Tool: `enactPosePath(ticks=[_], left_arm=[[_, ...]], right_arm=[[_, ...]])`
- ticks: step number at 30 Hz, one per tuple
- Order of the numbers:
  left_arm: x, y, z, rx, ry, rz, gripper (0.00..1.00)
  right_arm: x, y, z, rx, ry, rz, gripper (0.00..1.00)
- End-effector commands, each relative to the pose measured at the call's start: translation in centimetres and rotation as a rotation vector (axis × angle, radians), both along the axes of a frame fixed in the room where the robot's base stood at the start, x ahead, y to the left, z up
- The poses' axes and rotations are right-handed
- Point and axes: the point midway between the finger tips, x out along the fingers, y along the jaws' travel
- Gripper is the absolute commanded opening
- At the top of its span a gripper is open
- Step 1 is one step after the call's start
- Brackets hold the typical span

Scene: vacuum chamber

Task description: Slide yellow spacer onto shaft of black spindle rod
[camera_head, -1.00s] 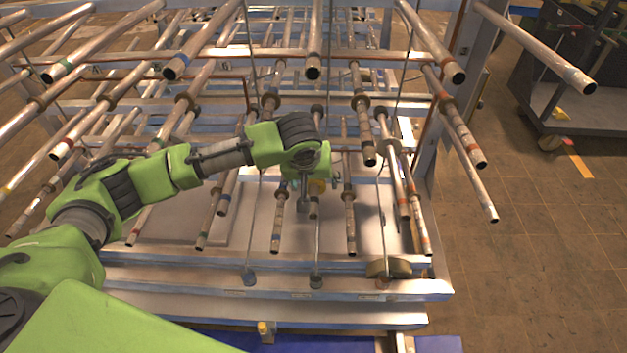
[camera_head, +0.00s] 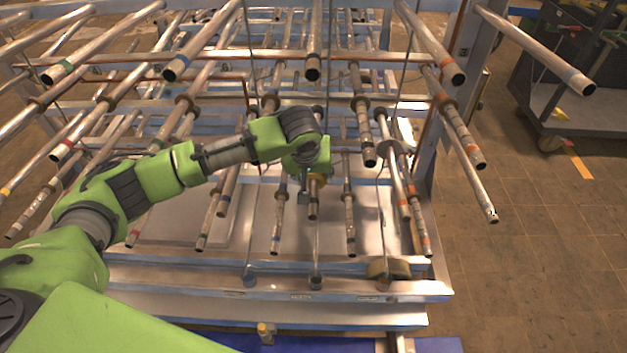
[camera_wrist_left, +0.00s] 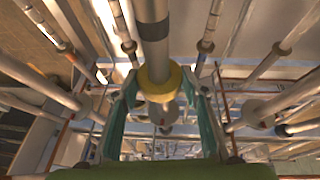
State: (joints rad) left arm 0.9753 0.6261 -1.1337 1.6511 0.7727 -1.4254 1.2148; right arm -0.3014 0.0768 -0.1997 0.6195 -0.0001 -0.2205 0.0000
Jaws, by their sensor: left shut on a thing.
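The yellow spacer (camera_head: 317,178) is a ring, held at the end of my left arm in the head view. My left gripper (camera_head: 309,181) is shut on it. In the left wrist view the spacer (camera_wrist_left: 160,84) sits between the two teal fingers of my gripper (camera_wrist_left: 161,100) and appears to be around a metal rod (camera_wrist_left: 151,35). In the head view the free end of this rod (camera_head: 313,206) sticks out below the spacer, with a dark tip. The rod's far part is hidden behind my gripper. My right gripper is not in view.
Several similar rods with coloured bands and collars surround my left gripper, including one close on the right (camera_head: 349,220). Thin wires hang nearby. A metal base plate (camera_head: 180,278) lies below. A grey cart (camera_head: 560,108) stands at the far right, with open floor before it.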

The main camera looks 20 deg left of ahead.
Motion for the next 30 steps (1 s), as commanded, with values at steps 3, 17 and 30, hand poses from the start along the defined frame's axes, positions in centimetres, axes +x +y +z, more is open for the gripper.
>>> enactPosePath(ticks=[3,17,30], left_arm=[[0.6,0.1,0.0,-0.001,0.000,0.002,0.16],[2.8,0.7,-0.2,-0.001,0.000,0.001,0.16],[4.9,1.4,-0.6,0.001,0.001,0.000,0.16]], right_arm=[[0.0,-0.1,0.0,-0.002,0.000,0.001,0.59],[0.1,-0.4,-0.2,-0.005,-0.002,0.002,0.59],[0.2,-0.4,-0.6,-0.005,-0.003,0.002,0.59]])
